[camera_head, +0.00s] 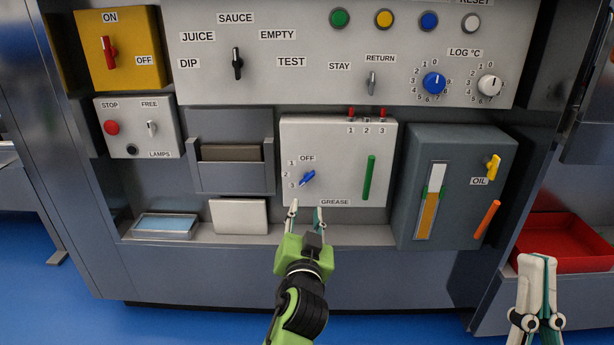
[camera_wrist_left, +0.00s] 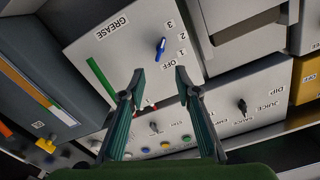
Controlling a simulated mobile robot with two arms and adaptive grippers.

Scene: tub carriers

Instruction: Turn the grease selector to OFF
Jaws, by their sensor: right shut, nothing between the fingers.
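The blue grease selector (camera_head: 308,177) is on the white GREASE panel (camera_head: 335,140), with OFF above it and 1, 2, 3 down its left side. Its handle is slanted, with its lower-left end towards 3. The selector also shows in the left wrist view (camera_wrist_left: 161,47), beyond the fingertips. My left gripper (camera_head: 306,209) is open and empty, just below the selector at the panel's lower edge, apart from it. Its two spread fingers show in the left wrist view (camera_wrist_left: 160,75). My right gripper (camera_head: 537,262) is shut and empty at the lower right.
A green bar (camera_head: 369,177) stands right of the selector. Red-tipped toggles (camera_head: 367,112) stick out along the panel's top. The grey OIL box (camera_head: 458,140) juts out at the right, a drawer front (camera_head: 232,175) at the left. A red tray (camera_head: 565,262) sits at far right.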

